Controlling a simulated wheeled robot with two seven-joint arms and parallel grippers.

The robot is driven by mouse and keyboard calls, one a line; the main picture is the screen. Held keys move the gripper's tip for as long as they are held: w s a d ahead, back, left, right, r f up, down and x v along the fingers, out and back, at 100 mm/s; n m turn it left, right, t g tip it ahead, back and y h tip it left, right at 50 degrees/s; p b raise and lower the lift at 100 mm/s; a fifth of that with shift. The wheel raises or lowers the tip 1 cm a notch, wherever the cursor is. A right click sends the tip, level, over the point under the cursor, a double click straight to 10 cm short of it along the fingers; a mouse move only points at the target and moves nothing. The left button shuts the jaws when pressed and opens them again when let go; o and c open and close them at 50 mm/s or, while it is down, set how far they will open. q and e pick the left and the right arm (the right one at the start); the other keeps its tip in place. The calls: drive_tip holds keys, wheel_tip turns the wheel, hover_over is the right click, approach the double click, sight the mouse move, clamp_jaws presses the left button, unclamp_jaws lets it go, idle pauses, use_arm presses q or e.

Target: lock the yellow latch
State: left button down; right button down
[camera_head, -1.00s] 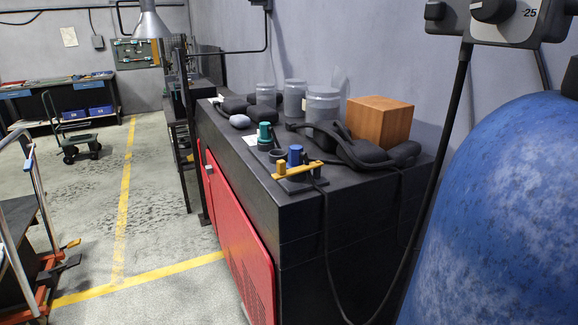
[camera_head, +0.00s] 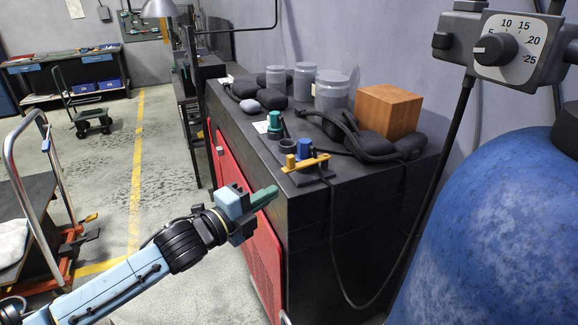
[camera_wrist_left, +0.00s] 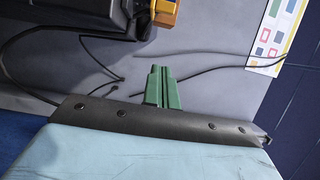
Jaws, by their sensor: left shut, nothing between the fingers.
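The yellow latch (camera_head: 306,161) is a flat bar with a raised yellow knob at its left end. It lies on the black bench top near the front edge, next to a blue knob (camera_head: 302,147). Part of it shows at the top of the left wrist view (camera_wrist_left: 166,12). My left gripper (camera_head: 272,193) is in front of the bench, lower and to the left of the latch, apart from it. Its green fingers are together and empty; they also show in the left wrist view (camera_wrist_left: 162,85). My right gripper is not in view.
A teal knob (camera_head: 275,119), dark rounded pieces, grey jars (camera_head: 332,90) and a wooden block (camera_head: 390,108) stand on the bench. A black cable hangs over its front corner. A blue tank (camera_head: 490,230) stands at right. A trolley (camera_head: 40,190) stands at left.

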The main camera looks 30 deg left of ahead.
sight(288, 162)
use_arm(q)
drive_tip(key=w+p, duration=0.2)
drive_tip(key=w, duration=0.9)
drive_tip(key=shift+w+a+f, duration=0.1)
drive_tip(key=shift+w+a, duration=0.1)
drive_tip(key=shift+a, duration=0.25)
drive_tip(key=shift+w+a, duration=0.2)
drive_tip(key=shift+a, duration=0.35)
drive_tip(key=shift+w+a, duration=0.15)
drive_tip(key=shift+a, duration=0.35)
